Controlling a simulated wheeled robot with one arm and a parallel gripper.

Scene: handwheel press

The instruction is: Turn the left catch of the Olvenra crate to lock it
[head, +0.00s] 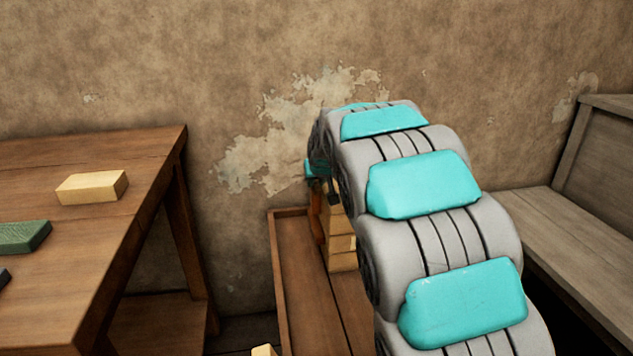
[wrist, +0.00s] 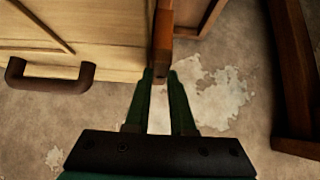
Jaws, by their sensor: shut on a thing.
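The Olvenra crate (wrist: 90,30) is pale planked wood and fills the upper left of the wrist view. A dark brown bar handle (wrist: 50,78) stands out from it. In the head view a strip of the crate (head: 343,243) shows; my arm hides the rest. The left catch (wrist: 162,42), a narrow reddish-brown bar, lies along the crate's edge. It also shows in the head view as an orange-brown upright piece (head: 317,222). My gripper (wrist: 160,74) is shut on the catch's near end, with a fingertip on each side.
A low brown wooden surface with a raised rim (head: 280,285) is under the crate. A wooden table (head: 120,165) at left bears a pale block (head: 92,187) and a green block (head: 25,237). A grey wooden bench (head: 575,235) stands at right. The stained wall (head: 230,70) is close behind.

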